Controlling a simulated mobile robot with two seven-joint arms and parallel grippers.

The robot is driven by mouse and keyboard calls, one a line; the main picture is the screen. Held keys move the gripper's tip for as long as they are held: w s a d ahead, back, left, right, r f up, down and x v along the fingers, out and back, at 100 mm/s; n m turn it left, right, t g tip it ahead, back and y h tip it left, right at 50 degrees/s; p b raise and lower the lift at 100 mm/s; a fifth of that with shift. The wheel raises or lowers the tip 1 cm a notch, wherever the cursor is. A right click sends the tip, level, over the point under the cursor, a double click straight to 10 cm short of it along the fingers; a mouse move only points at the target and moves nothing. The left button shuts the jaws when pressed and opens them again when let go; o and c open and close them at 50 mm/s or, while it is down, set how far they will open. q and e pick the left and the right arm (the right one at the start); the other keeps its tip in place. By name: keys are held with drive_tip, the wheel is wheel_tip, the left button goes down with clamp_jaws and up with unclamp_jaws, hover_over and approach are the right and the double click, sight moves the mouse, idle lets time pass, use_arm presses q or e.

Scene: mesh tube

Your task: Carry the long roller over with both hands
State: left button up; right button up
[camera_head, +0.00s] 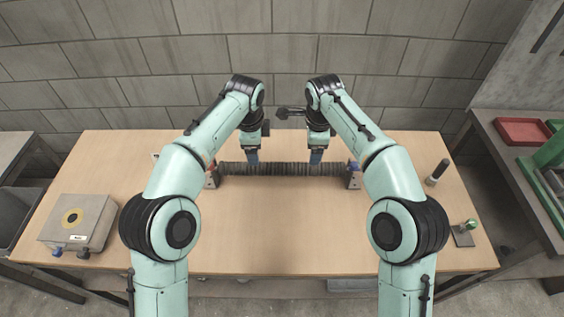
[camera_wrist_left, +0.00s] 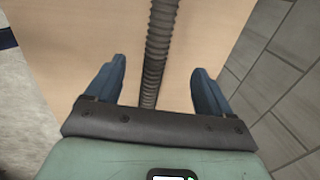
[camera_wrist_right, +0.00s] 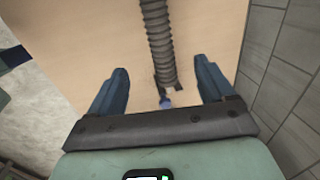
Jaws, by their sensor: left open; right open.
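The long roller is a dark ribbed tube (camera_head: 285,169) lying left to right across the far half of the table, with an end fitting at each end. My left gripper (camera_head: 252,158) is above its left part. In the left wrist view the tube (camera_wrist_left: 159,45) runs between the open fingers (camera_wrist_left: 160,92) without visible contact. My right gripper (camera_head: 316,158) is above its right part. In the right wrist view the tube (camera_wrist_right: 158,40) passes between the open fingers (camera_wrist_right: 160,92), with a blue-tipped end piece (camera_wrist_right: 166,102) below.
The wooden table (camera_head: 280,230) is clear in the middle and front. A grey box (camera_head: 80,222) with a yellow ring stands at the left. A dark cylinder (camera_head: 438,172) and a small green-topped item (camera_head: 467,232) are at the right. A side bench holds a red tray (camera_head: 521,131).

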sight(258, 167)
use_arm(q)
drive_tip(key=shift+s, duration=0.15)
use_arm(e)
drive_tip(key=shift+s, duration=0.15)
use_arm(q)
drive_tip(key=w+f, duration=0.1)
drive_tip(key=f, duration=0.3)
drive_tip(key=w+f, duration=0.1)
drive_tip(key=f, duration=0.8)
drive_tip(key=shift+w+f, duration=0.1)
drive_tip(key=shift+w, duration=0.3)
use_arm(e)
drive_tip(key=w+f, duration=0.1)
drive_tip(key=f, duration=0.3)
drive_tip(key=w+f, duration=0.1)
drive_tip(key=f, duration=0.8)
drive_tip(key=shift+w+f, duration=0.1)
drive_tip(key=shift+w, duration=0.3)
use_arm(q)
clamp_jaws()
use_arm(e)
clamp_jaws()
